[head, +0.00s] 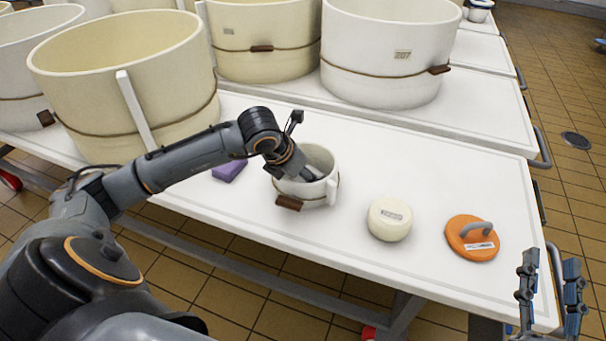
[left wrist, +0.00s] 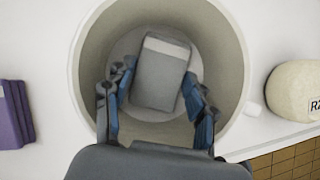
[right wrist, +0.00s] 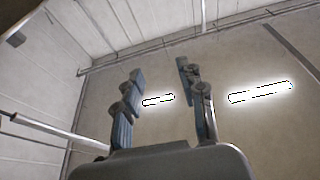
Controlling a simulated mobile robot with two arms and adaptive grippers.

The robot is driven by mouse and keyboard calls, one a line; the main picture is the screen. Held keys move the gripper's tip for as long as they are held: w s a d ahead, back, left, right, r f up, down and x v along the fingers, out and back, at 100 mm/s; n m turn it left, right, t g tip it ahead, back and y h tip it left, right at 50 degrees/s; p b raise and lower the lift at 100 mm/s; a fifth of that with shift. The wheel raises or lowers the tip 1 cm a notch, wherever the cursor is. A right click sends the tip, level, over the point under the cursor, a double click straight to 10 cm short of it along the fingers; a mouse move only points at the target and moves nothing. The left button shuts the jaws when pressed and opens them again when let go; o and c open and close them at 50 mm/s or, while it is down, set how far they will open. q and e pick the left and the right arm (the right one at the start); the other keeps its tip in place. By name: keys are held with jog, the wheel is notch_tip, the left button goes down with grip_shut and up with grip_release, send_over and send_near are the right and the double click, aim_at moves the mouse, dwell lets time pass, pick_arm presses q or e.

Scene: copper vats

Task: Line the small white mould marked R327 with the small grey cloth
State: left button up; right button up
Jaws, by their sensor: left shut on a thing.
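The small white mould (head: 325,158) stands upright on the white table, with a brown cord and a brown tag around it. I cannot read a mark on it. My left gripper (head: 311,174) reaches down into its open top. In the left wrist view the small grey cloth (left wrist: 160,82), folded with a paler band at one end, is between the fingers, inside the mould (left wrist: 86,62). The left gripper is shut on it. Whether the cloth touches the mould's bottom I cannot tell. My right gripper (head: 549,262) is open and empty at the table's right front corner.
A purple block (head: 229,170) lies left of the mould. A cream round piece with a label (head: 390,219) and an orange lid with a grey handle (head: 471,238) lie to the right. Large vats, one marked 207 (head: 385,55), stand behind.

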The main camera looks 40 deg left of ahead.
pick_arm(q)
jog(key=shift+f, duration=0.15)
pick_arm(e)
jog(key=shift+s+r+y, duration=0.2)
jog(key=shift+r+y, duration=0.1)
jog(key=shift+r, duration=0.25)
pick_arm(q)
jog(key=shift+s+f+b, duration=0.2)
jog(key=shift+f+b, duration=0.15)
pick_arm(e)
jog(key=shift+s+r+t, duration=0.45)
jog(key=shift+r+t, duration=0.4)
jog(key=shift+t, duration=0.05)
dwell(1.9)
pick_arm(q)
jog(key=o, duration=0.8)
jog(key=shift+c, duration=0.2)
jog(key=o, duration=0.5)
jog(key=shift+w, duration=0.1)
jog(key=shift+c, duration=0.2)
jog(key=shift+r, duration=0.15)
jog(key=shift+r, duration=0.15)
pick_arm(e)
jog(key=shift+r, duration=0.1)
pick_arm(q)
jog(key=shift+r, duration=0.3)
jog(key=v, duration=1.1)
